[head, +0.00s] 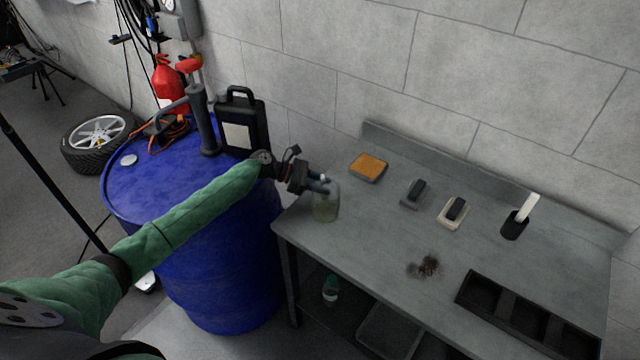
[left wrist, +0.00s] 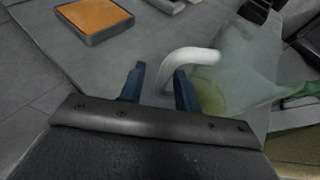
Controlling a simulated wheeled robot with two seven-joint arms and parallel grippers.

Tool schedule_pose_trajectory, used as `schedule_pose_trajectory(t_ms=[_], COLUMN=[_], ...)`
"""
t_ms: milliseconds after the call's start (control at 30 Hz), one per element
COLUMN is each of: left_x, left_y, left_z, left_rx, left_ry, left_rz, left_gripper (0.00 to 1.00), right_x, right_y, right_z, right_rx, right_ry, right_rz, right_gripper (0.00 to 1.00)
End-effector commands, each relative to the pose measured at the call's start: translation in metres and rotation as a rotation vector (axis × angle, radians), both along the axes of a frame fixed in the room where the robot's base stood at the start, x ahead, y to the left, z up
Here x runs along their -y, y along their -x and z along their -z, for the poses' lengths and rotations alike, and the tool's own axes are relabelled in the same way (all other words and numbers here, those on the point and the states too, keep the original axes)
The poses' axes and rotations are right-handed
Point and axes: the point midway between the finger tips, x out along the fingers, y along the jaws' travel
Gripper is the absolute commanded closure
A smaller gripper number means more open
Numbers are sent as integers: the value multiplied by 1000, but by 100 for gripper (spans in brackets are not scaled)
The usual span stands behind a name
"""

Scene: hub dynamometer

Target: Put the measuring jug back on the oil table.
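The measuring jug (head: 325,206) is clear with a greenish tint and looks upright at the left end of the grey table (head: 370,240), close to its edge. Its pale curved handle (left wrist: 190,55) and blurred greenish body (left wrist: 235,75) show in the left wrist view. My left gripper (head: 322,184) is at the handle side of the jug. Its two blue fingers (left wrist: 160,88) stand apart on either side of the handle, with a small gap visible beside the left finger. Whether the jug's base rests fully on the tabletop is hard to tell. My right gripper is out of view.
An orange sponge-like block (head: 368,167), two small dark-topped blocks, a black cup (head: 514,226), a dark stain and a black tray (head: 526,315) are on the table. A blue drum (head: 215,260) with a pump and black canister (head: 241,125) stands left. The table's middle is mostly clear.

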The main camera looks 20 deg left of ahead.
Motion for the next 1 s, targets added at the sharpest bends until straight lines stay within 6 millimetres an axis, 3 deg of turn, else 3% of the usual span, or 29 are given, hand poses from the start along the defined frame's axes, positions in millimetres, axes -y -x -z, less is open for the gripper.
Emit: schedule_pose_trajectory(t_ms=[233,300,433,800,1000], left_x=[-1,-9,-29,-89,-105], left_y=[0,2,7,22,26], left_z=[-7,-7,-13,-40,-48], left_rx=[2,0,0,0,0], left_ry=[-1,-1,-3,-2,-2], left_rz=[1,-2,-1,-1,0], left_gripper=[67,67,67,67,67], right_x=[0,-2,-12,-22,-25], right_y=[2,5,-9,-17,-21], right_z=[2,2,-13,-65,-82], right_rx=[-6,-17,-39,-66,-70], right_ry=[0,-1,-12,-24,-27], right_rz=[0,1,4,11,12], right_gripper=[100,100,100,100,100])
